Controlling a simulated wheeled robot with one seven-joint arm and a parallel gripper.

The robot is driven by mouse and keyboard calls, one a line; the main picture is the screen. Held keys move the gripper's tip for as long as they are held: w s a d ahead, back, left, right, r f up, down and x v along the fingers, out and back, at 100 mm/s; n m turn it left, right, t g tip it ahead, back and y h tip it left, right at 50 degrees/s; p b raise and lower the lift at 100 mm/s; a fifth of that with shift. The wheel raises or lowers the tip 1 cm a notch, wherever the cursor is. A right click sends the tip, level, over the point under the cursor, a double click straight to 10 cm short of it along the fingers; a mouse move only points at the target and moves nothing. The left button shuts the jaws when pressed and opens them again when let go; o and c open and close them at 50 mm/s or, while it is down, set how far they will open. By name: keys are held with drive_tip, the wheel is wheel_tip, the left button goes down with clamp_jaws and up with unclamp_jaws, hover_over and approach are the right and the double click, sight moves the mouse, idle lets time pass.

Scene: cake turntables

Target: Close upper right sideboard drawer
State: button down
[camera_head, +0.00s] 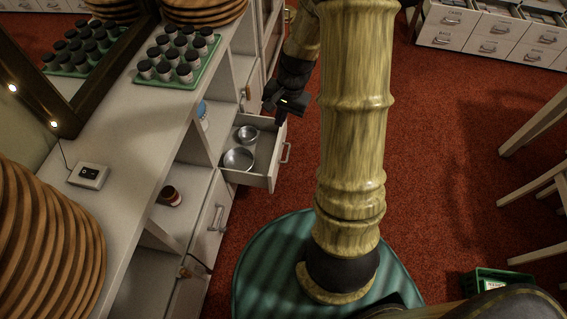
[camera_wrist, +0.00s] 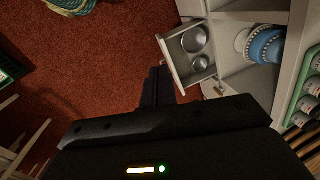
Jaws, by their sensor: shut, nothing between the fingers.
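The white sideboard drawer (camera_head: 257,183) stands pulled out, with two metal bowls (camera_head: 238,159) inside. Its bar handle (camera_head: 286,152) is on the front panel. The drawer also shows in the wrist view (camera_wrist: 176,66), open, with the bowls in it. My gripper (camera_head: 279,120) is shut and empty, near the drawer's far front corner in the head view. In the wrist view my gripper's dark fingers (camera_wrist: 158,75) are beside the drawer front. I cannot tell whether they touch it.
The sideboard (camera_head: 150,165) carries a green tray of jars (camera_head: 180,60), a mirror and stacked wooden discs (camera_head: 45,245). A blue turntable (camera_wrist: 264,45) stands on an open shelf. A white drawer cabinet (camera_head: 490,35) stands at the back.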

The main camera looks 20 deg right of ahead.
drive_tip(key=w+d+f+m+t+y+b, duration=0.1)
drive_tip(key=w+d+f+m+b, duration=0.2)
drive_tip(key=f, duration=0.9)
drive_tip(key=w+d+f+m+t+y+b, duration=0.1)
drive_tip(key=w+d+f+m+y+b, duration=0.1)
drive_tip(key=d+f+m+b, duration=0.5)
drive_tip(key=w+d+f+m+t+y+b, duration=0.2)
drive_tip(key=w+d+f+m+b, duration=0.2)
drive_tip(key=f, duration=1.5)
drive_tip(key=d+m+b, duration=0.2)
drive_tip(key=b, duration=0.1)
drive_tip(key=shift+w+d+b, duration=0.25)
drive_tip(key=shift+d+b, duration=0.15)
drive_tip(key=shift+a+f, duration=0.1)
drive_tip(key=shift+f, duration=0.05)
drive_tip(key=w+a+f+b, duration=0.4)
drive_tip(key=w+a+f, duration=0.2)
drive_tip(key=a, duration=0.3)
drive_tip(key=shift+f, duration=0.45)
drive_tip(key=shift+w, duration=0.15)
